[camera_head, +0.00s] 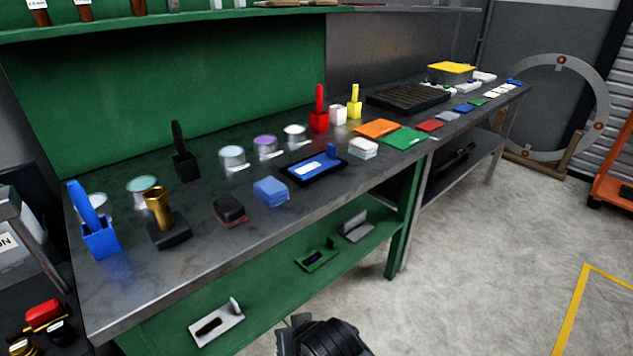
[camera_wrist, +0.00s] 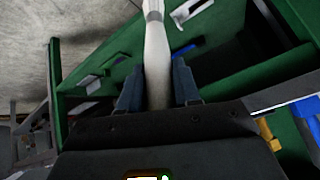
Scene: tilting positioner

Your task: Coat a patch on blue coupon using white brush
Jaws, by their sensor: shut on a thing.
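My gripper (camera_wrist: 156,88) is shut on the handle of a white brush (camera_wrist: 156,50) in the wrist view. The brush points away from the gripper, with a grey band near the top edge; its tip is cut off. The head view does not clearly show the brush or fingertips. On the bench, a blue plate with a pale rectangle (camera_head: 311,165) lies in a black tray (camera_head: 289,170); it may be the blue coupon. Smaller blue flat pieces, one of them (camera_head: 463,107), lie farther along the bench. The gripper is away from the plate, beyond the bench's front edge.
Blue (camera_head: 100,237), black (camera_head: 185,163), red (camera_head: 319,121) and yellow (camera_head: 354,109) holders have handles upright; a white holder (camera_head: 338,116) has none. Several open cans, including a purple one (camera_head: 265,147), stand behind the tray. Brackets (camera_head: 216,322) lie on the lower shelf. Floor space is clear right.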

